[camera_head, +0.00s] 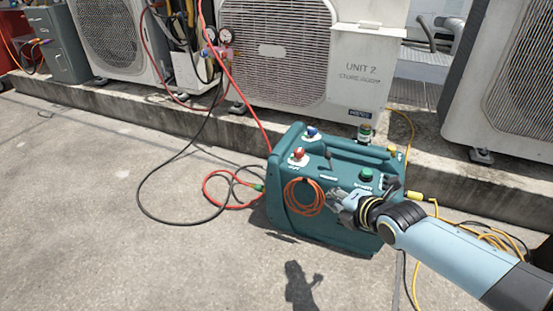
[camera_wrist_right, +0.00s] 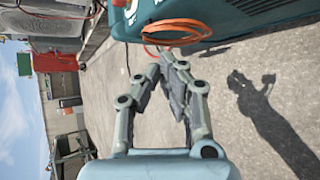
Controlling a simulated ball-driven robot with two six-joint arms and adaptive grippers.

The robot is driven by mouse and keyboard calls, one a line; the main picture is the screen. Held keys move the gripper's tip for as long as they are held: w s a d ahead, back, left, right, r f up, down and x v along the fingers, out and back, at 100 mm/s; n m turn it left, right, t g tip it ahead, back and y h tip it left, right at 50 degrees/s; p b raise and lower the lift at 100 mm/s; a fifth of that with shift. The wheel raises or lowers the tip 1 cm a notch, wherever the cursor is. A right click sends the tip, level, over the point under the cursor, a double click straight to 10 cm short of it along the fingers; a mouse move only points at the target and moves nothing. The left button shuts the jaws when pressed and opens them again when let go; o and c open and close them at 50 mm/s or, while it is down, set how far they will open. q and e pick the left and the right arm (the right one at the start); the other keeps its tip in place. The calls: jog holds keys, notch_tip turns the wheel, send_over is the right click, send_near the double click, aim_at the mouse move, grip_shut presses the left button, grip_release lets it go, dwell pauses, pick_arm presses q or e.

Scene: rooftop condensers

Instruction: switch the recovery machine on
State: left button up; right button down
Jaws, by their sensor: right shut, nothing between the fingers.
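The recovery machine (camera_head: 338,230) is a teal box on the rooftop floor in the middle of the head view. Its top has a red knob (camera_head: 298,154), a blue knob (camera_head: 312,132), a small black lever (camera_head: 328,156) and a green knob (camera_head: 366,175). A dark part (camera_head: 389,182) sits at the right end of the panel. My right gripper (camera_head: 334,199) is shut and empty in front of the machine's front face, below the panel. In the wrist view its fingertips (camera_wrist_right: 168,62) meet just below the machine's side (camera_wrist_right: 240,12). My left gripper is not in view.
A coiled orange cord (camera_head: 304,197) hangs on the machine's front, left of my gripper. Red and black hoses run on the left, yellow cable (camera_head: 492,238) on the right. Condenser units (camera_head: 280,50) stand on a concrete ledge behind. The floor (camera_head: 100,190) at left is mostly clear.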

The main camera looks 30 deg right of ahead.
send_near(313, 176)
jog(key=a+r, duration=0.2)
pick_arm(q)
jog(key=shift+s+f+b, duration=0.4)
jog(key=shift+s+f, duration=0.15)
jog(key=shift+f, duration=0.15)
pick_arm(e)
jog(key=shift+w+a+t, duration=0.1)
jog(key=shift+a+t, duration=0.05)
jog(key=shift+t, duration=0.25)
